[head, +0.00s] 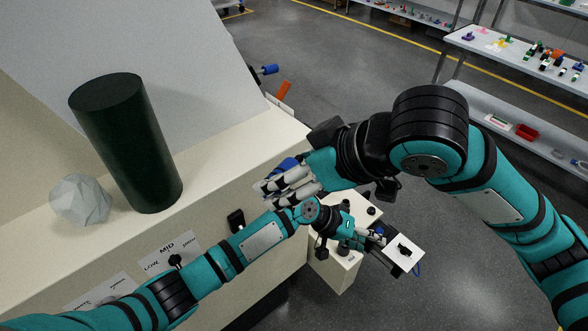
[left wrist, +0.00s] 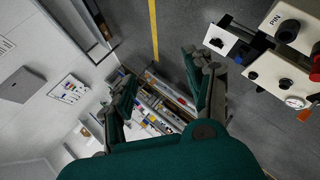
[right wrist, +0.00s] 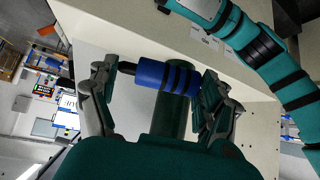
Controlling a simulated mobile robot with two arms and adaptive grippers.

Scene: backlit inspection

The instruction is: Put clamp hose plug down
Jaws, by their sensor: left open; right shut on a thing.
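The clamp hose plug appears to be the blue cylinder with black bands (right wrist: 165,76), held across the fingers of my right gripper (right wrist: 160,85) in the right wrist view. In the head view a bit of the blue plug (head: 285,165) shows behind the pale fingers of my right gripper (head: 284,184), above the front edge of the cream bench. My left gripper (head: 372,238) is open, lower down in front of the bench. In the left wrist view its fingers (left wrist: 165,95) stand apart with nothing between them.
A dark green cylinder (head: 130,145) and a grey faceted lump (head: 80,199) stand on the cream bench top (head: 225,160). A white plate with a black piece (head: 404,262) is beside my left gripper. A panel with knobs (left wrist: 285,75) shows in the left wrist view. My arms cross closely.

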